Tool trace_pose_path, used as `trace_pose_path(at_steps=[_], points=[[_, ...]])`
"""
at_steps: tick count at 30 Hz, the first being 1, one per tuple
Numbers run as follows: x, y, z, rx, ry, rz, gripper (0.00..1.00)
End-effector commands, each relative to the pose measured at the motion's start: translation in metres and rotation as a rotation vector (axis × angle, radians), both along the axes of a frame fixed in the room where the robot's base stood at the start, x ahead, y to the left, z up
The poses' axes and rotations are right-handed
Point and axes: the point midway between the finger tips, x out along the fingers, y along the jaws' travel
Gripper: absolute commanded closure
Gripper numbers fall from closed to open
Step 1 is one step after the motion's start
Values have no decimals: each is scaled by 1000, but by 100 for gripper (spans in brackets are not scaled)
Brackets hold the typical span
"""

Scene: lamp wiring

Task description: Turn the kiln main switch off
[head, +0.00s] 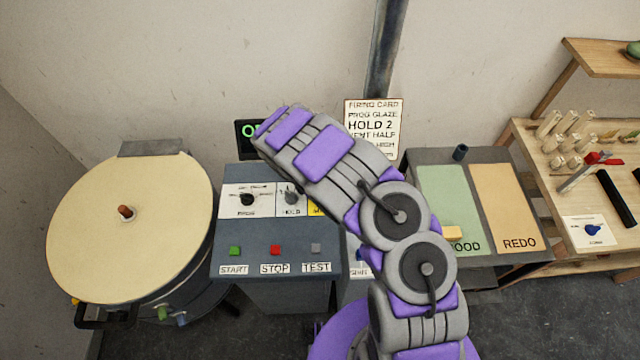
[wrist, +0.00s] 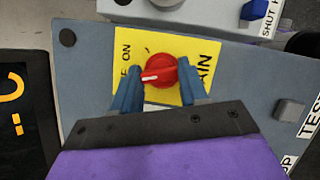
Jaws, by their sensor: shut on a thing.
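The main switch is a red round knob (wrist: 163,70) with a white pointer mark on a yellow plate (wrist: 205,60). The plate reads ON, and part of MAIN shows. In the wrist view the white mark points left; lettering near there is partly covered by a finger. My gripper (wrist: 160,76) has its blue fingers on both sides of the knob, shut on it. In the head view my arm hides the knob and my fingers; only a sliver of the yellow plate (head: 316,208) shows on the blue-grey control panel (head: 290,254).
The panel also has a grey HOLD knob (head: 291,197), a green START button (head: 234,251), a red STOP button (head: 275,250) and a grey TEST button (head: 316,248). A round kiln (head: 90,230) stands left. A GOOD/REDO tray (head: 505,205) and wooden bench (head: 540,140) are right.

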Motion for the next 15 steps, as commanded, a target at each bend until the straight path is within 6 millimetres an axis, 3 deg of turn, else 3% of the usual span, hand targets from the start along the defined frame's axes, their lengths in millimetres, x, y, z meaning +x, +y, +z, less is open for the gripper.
trace_pose_path(at_steps=[15], points=[[-2,0,2,1,-2,387,87]])
